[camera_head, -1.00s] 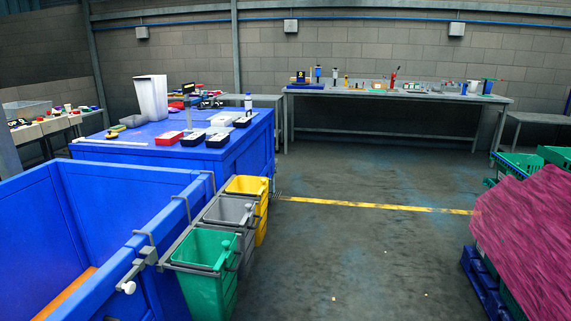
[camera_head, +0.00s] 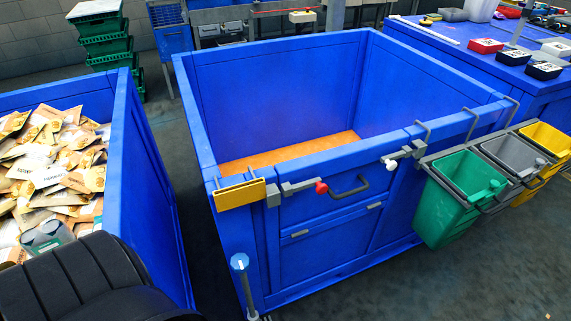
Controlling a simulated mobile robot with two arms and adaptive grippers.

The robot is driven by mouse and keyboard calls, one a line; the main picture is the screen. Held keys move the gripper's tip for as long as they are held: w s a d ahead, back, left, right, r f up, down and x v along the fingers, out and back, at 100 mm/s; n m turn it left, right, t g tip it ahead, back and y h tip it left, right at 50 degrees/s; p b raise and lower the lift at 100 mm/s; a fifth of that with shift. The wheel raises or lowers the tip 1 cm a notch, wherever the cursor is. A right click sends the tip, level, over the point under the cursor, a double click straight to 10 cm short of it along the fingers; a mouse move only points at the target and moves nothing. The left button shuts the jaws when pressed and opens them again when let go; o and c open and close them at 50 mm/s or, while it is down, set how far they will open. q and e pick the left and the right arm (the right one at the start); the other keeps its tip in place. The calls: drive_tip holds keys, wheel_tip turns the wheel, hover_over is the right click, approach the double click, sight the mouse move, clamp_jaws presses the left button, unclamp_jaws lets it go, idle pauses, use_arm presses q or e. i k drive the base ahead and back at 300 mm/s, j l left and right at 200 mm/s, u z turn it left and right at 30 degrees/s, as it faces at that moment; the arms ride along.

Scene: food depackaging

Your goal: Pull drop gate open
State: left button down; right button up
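The drop gate (camera_head: 330,240) is the blue panel in the front wall of the large blue bin (camera_head: 272,52) in the head view. It stands upright and looks closed, flush with the wall. A dark grey pull handle (camera_head: 350,187) is on its upper part. A latch with a red knob (camera_head: 321,187) is at the gate's upper left, and a latch with a white knob (camera_head: 390,163) is at its upper right.
Green, grey and yellow small bins (camera_head: 463,185) hang right of the gate. A post with a blue top (camera_head: 240,262) stands at the front left. Another blue bin (camera_head: 140,170) full of packets is at left. Floor right of the gate is clear.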

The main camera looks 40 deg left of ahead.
sight(355, 177)
drive_tip(key=u, duration=0.75)
